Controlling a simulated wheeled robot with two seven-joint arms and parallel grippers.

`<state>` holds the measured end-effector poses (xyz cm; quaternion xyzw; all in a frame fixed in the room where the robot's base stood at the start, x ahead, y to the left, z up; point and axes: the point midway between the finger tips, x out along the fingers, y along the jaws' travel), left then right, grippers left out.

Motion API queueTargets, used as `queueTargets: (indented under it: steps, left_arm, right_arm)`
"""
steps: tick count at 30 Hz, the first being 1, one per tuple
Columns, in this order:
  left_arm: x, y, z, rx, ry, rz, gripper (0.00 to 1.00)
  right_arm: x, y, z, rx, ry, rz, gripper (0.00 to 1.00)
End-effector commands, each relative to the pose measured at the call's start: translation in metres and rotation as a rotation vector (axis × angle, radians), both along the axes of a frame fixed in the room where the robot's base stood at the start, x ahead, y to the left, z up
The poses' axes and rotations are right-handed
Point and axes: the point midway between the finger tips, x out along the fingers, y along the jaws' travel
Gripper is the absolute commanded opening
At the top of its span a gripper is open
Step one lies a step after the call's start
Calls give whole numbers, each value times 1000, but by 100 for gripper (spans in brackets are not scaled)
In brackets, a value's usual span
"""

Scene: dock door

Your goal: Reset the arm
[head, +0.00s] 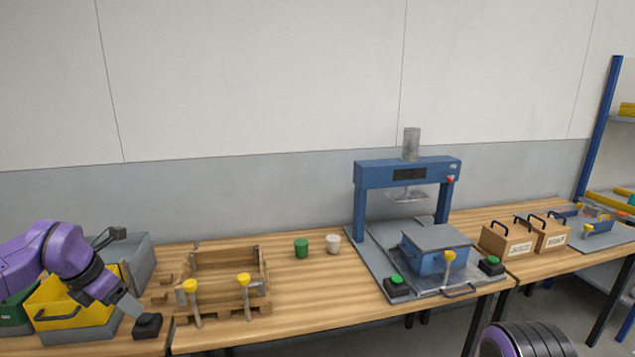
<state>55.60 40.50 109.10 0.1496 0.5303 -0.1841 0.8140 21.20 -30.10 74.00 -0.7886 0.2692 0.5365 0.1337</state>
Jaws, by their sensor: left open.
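My left arm, purple and black, comes in from the left over a yellow bin. My left gripper (132,308) points down and to the right, beside a small black block (147,326) at the front left of the bench. Its jaws are open and I see nothing between them. Whether it touches the block I cannot tell. My right gripper is out of view; a rounded black and purple part of mine shows at the lower right edge.
A yellow bin (60,309) lies under my left arm. A wooden fixture (223,272) with yellow-knobbed levers stands to the right. The bench's front middle is clear.

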Motion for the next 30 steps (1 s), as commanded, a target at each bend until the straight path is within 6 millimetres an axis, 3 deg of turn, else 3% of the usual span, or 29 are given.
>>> queueTargets:
  steps: [8,11,17,20,23,27,30]
  left_arm:
    - [4,-5,-34,251,-21,-18,64]
    - [2,-13,-62,408,-20,-78,64]
    - [-20,-49,-147,757,-22,-352,64]
    - [-50,-74,-204,912,-23,-591,64]
    - [-102,-100,-269,1019,-19,-910,64]
    - [-202,-121,-343,1044,19,-1386,64]
    - [-271,-119,-374,1008,77,-1674,64]
  right_arm:
    - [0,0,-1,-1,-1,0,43]
    - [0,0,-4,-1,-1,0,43]
    - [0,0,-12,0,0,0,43]
    - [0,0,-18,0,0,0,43]
    - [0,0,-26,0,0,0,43]
    - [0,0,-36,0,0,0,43]
    - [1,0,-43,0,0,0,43]
